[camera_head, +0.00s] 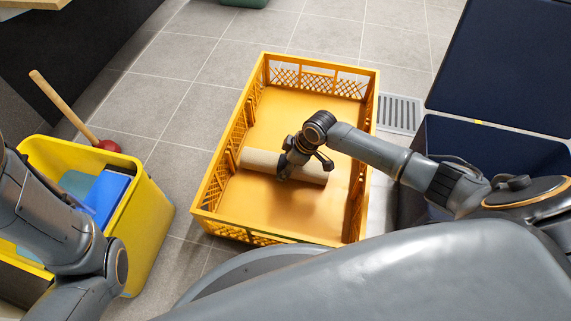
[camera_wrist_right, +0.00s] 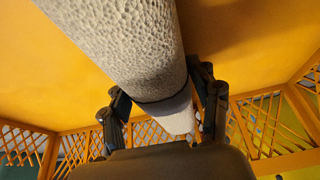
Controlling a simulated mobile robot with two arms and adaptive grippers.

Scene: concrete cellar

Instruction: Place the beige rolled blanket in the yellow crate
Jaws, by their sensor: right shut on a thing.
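The beige rolled blanket (camera_head: 258,161) lies crosswise inside the yellow crate (camera_head: 254,230), within its walls. My right gripper (camera_head: 284,174) reaches down into the crate and is shut on the blanket near its middle. In the right wrist view the blanket (camera_wrist_right: 120,40) runs between the two fingers of the gripper (camera_wrist_right: 165,100), with the orange crate floor (camera_wrist_right: 240,45) behind it. I cannot tell whether the blanket touches the floor. My left arm shows at the left, but its gripper is out of view.
A yellow bin (camera_head: 150,240) with a blue item (camera_head: 104,195) stands left of the crate. A wooden-handled plunger (camera_head: 108,145) is behind it. A dark blue open box (camera_head: 500,150) stands at the right. A floor drain (camera_head: 398,112) and bare grey tiles lie around the crate.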

